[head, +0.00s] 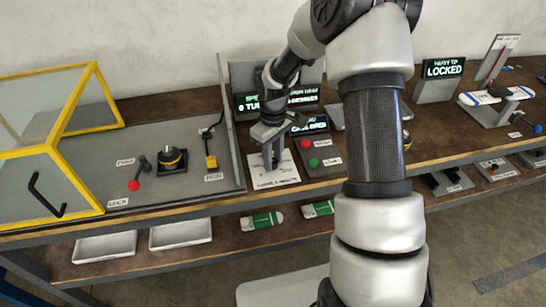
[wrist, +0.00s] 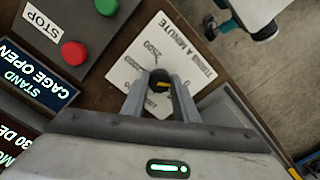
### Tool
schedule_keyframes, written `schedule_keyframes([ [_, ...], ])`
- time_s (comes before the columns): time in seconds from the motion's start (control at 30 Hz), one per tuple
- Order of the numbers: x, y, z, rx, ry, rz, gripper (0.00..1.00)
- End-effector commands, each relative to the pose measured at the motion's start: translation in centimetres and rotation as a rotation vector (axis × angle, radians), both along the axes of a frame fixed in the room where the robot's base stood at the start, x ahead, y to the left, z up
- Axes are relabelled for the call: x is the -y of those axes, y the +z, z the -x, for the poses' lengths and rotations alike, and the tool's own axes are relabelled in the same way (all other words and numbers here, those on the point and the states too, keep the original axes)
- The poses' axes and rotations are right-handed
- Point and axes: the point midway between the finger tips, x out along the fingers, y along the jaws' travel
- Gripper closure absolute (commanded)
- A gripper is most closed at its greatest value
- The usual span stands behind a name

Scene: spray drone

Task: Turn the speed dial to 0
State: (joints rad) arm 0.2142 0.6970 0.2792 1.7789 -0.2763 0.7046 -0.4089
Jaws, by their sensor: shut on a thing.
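The plate also shows in the head view (head: 265,181). My gripper (wrist: 160,90) has one finger on each side of the knob and is shut on it. In the head view my gripper (head: 272,160) points down over the plate and hides most of the knob.
A red button (wrist: 74,53) with a STOP label and a green button (wrist: 106,6) sit close beside the plate. A screen (wrist: 36,82) reads "cage open". A yellow-framed cage (head: 62,137) and a red-knobbed lever (head: 134,185) are to the left.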

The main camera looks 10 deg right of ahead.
Motion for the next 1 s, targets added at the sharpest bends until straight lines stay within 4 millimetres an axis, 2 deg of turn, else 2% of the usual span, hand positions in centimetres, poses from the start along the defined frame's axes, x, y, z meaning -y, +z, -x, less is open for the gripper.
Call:
schedule_keyframes([
  [0.3, 0.0, 0.1, -0.1, 0.003, 0.005, 0.0, 0.96],
  [0.33, 0.0, 0.1, -0.1, 0.003, 0.005, 0.0, 0.72],
  [0.43, 0.0, 0.1, -0.1, 0.002, 0.004, 0.001, 0.55],
  [0.77, 0.0, 0.2, 0.0, 0.001, 0.002, 0.0, 0.55],
  [0.87, 0.0, 1.1, -0.1, 0.004, 0.002, 0.0, 0.55],
  [1.0, 0.1, 3.6, -0.2, 0.007, 0.001, 0.001, 0.55],
])
